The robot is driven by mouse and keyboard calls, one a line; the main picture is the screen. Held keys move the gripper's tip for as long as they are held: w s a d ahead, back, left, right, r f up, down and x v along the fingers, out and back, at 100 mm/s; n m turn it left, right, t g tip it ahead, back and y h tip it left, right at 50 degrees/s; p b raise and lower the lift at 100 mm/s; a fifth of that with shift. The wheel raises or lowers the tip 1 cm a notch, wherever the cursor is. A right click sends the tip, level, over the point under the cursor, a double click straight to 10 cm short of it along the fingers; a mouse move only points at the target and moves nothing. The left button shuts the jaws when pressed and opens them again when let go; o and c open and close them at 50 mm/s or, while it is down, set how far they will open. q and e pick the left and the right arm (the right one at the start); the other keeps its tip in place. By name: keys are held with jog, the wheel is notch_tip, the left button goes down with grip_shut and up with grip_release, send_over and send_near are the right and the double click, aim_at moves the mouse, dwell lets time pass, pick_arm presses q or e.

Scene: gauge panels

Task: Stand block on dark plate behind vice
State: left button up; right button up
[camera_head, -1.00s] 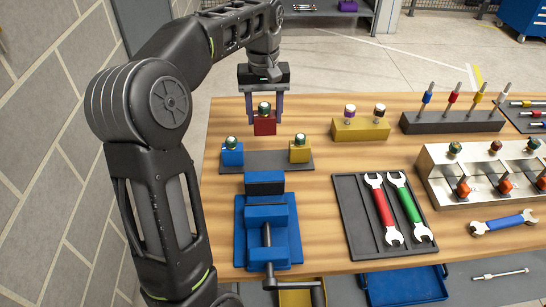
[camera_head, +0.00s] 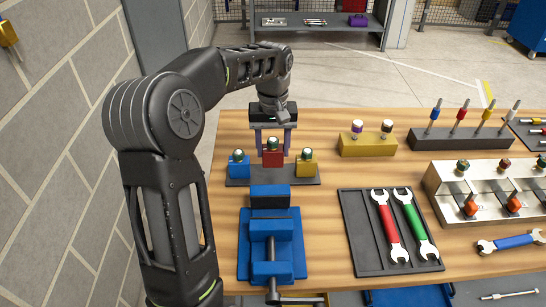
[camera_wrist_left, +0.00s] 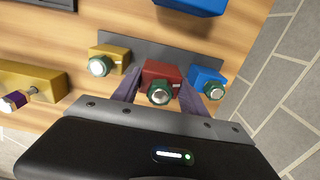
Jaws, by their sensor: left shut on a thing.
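The red block (camera_head: 272,158) with a green-and-silver knob on top is between the fingers of my left gripper (camera_head: 273,150), which is shut on it. It is upright at the middle of the dark plate (camera_head: 250,181), between the blue block (camera_head: 238,169) and the yellow block (camera_head: 305,168). I cannot tell whether its base touches the plate. The blue vice (camera_head: 270,240) is in front of the plate. In the left wrist view the red block (camera_wrist_left: 160,73) sits between the fingers, beside the dark plate (camera_wrist_left: 150,50). My right gripper is not in view.
A yellow holder (camera_head: 367,146) with two knobs stands right of the plate. A dark tray (camera_head: 352,215) with red and green wrenches lies right of the vice. Bare wood lies between the plate and the yellow holder.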

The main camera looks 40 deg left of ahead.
aim_at(273, 158)
pick_arm(q)
notch_tip(273, 158, down, 3)
jog(key=shift+f, duration=0.35)
jog(key=shift+f, duration=0.15)
jog(key=o, duration=1.5)
jog(key=shift+o, duration=0.2)
